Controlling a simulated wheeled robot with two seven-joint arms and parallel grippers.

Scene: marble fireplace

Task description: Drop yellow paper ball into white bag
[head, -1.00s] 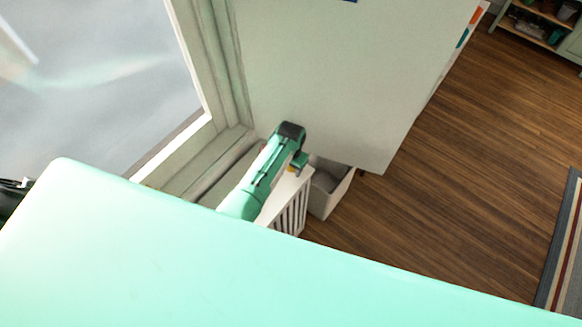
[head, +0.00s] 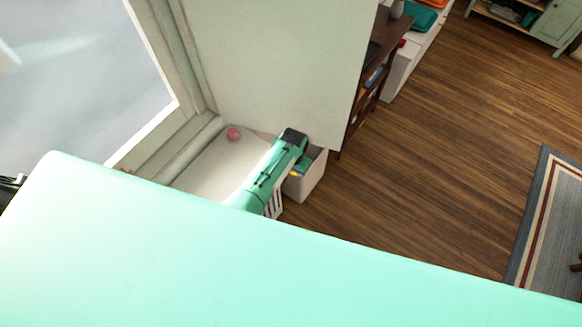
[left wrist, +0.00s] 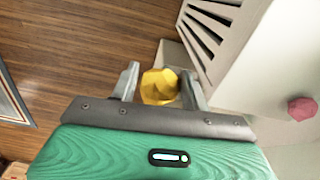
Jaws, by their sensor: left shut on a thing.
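The yellow paper ball (left wrist: 158,86) is held between the two fingers of my left gripper (left wrist: 160,88) in the left wrist view. A small yellow bit of the ball (head: 294,174) shows below the end of my left arm in the head view. My left gripper (head: 297,170) appears to be over or at the near left side of the white bag (head: 308,183), an open-topped box-like container on the floor. The arm hides part of the bag's opening. I cannot tell whether the ball is inside its rim. My right gripper is not in view.
A pink ball (head: 233,133) lies on a white surface (head: 205,165) left of the arm. A slatted white side (left wrist: 215,35) is close to the gripper. A tall pale panel (head: 280,60) stands behind the bag. Wooden floor (head: 430,150) is open to the right.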

